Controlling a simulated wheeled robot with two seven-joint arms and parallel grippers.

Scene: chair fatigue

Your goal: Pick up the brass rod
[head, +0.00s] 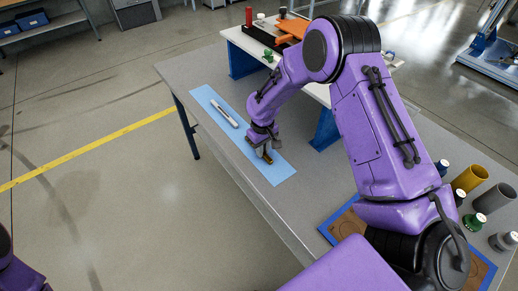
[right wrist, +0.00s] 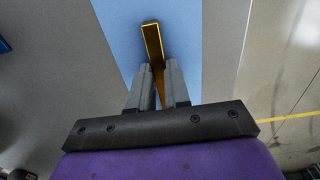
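The brass rod (right wrist: 152,42) is a narrow, yellow-gold bar with a squared end, seen over the light blue mat (right wrist: 120,30) in the right wrist view. My right gripper (right wrist: 158,70) has one grey finger on each side of the rod, close against it, and looks shut on it. In the head view my right gripper (head: 264,154) is low at the near part of the blue mat (head: 278,172), and the fingers and wrist hide most of the rod. Whether the rod touches the mat is unclear. My left gripper is out of view.
A silver-white tool (head: 222,112) lies on the mat beyond my right gripper. The grey table (head: 190,72) is bare around the mat. A white bench with an orange item (head: 293,27) stands behind. Cups (head: 470,178) and small bottles (head: 474,221) stand at the right.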

